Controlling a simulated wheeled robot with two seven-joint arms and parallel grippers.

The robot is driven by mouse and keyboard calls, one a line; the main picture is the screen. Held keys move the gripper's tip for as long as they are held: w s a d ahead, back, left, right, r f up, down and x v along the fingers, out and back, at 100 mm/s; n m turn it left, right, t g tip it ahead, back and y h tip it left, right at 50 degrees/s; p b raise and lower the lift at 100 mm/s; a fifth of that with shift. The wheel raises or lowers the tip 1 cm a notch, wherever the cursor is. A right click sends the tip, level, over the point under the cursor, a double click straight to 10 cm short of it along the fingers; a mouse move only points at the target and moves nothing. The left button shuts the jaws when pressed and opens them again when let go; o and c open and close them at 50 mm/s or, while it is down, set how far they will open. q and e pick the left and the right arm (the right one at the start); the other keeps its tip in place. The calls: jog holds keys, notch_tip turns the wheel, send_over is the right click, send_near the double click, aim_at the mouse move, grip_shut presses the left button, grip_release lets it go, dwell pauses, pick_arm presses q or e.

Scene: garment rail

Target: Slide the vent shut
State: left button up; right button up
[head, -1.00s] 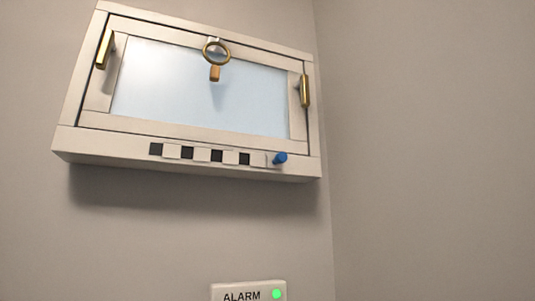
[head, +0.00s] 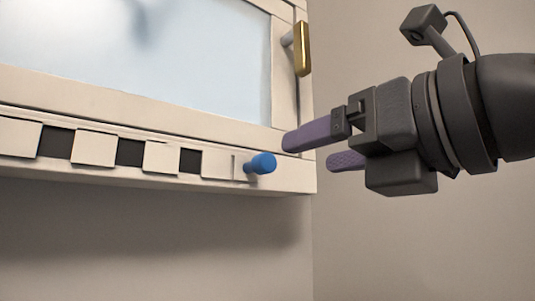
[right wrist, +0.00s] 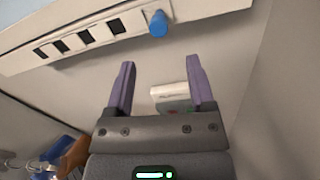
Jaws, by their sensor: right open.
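The vent (head: 95,146) is a strip along the window's bottom frame, with dark slots (head: 130,152) showing between pale slats, so it stands open. Its blue knob (head: 262,163) sticks out at the strip's right end. The vent also shows at the top of the right wrist view (right wrist: 85,38), with the knob (right wrist: 158,23) above the fingers. My right gripper (head: 312,149) is open and empty, with purple fingers pointing left. It is just right of the knob and apart from it. My left gripper is not in view.
The window pane (head: 140,50) is above the vent, with a brass handle (head: 303,48) at its right side. A side wall (head: 420,250) stands to the right. In the right wrist view a pale box (right wrist: 170,92) on the wall shows between the fingers.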

aim_at(270, 161)
jog(key=p+x, duration=0.1)
jog(key=x, duration=0.2)
jog(key=p+x, duration=0.2)
jog(key=x, duration=0.1)
jog(key=p+x, duration=0.1)
jog(key=x, duration=0.2)
jog(key=shift+s+r, duration=0.1)
jog(key=shift+r, duration=0.25)
jog(key=shift+a+f+p, duration=0.1)
jog(key=shift+p, duration=0.2)
jog(key=shift+f, duration=0.1)
jog(key=shift+c, duration=0.5)
grip_shut()
